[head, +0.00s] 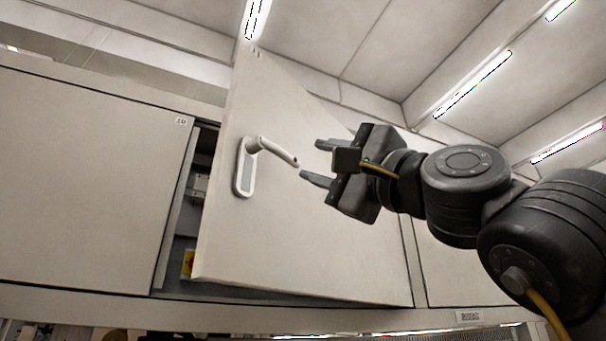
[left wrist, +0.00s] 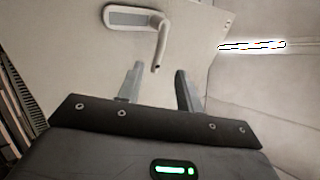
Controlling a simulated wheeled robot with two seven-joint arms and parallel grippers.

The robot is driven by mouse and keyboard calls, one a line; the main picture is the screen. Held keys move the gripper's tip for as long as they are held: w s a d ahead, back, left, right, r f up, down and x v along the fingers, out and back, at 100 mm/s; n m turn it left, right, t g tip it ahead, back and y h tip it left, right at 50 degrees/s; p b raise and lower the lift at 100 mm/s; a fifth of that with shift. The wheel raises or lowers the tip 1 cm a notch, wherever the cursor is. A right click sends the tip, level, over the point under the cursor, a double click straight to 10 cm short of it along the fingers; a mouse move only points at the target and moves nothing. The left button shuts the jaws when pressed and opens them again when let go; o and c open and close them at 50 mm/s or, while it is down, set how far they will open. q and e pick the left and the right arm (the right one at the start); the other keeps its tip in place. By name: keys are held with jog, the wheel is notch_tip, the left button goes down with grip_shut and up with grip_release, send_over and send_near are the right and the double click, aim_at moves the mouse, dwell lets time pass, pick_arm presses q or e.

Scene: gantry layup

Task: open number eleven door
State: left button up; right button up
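A pale cabinet door (head: 310,235) stands partly open, its left edge swung out from the cabinet. A small mark near its top edge looks like 11 but is tiny. Its white lever handle (head: 273,150) sits on an oval plate near the left edge and slants down to the right. My left gripper (head: 318,162) is open and empty, just right of the lever's tip. In the left wrist view, the handle (left wrist: 158,35) shows ahead of the two spread fingers (left wrist: 158,82). A gap seems to lie between fingers and lever. My right gripper is in neither view.
A shut panel marked 20 (head: 90,180) lies to the left. The dark cabinet inside (head: 200,180) shows through the gap, with a yellow part (head: 187,263) low down. Another pale panel (head: 445,265) is behind my arm. A ledge (head: 250,318) runs below.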

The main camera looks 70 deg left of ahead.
pick_arm(q)
jog(key=shift+w+d+f, duration=0.25)
jog(key=shift+d+f, duration=0.15)
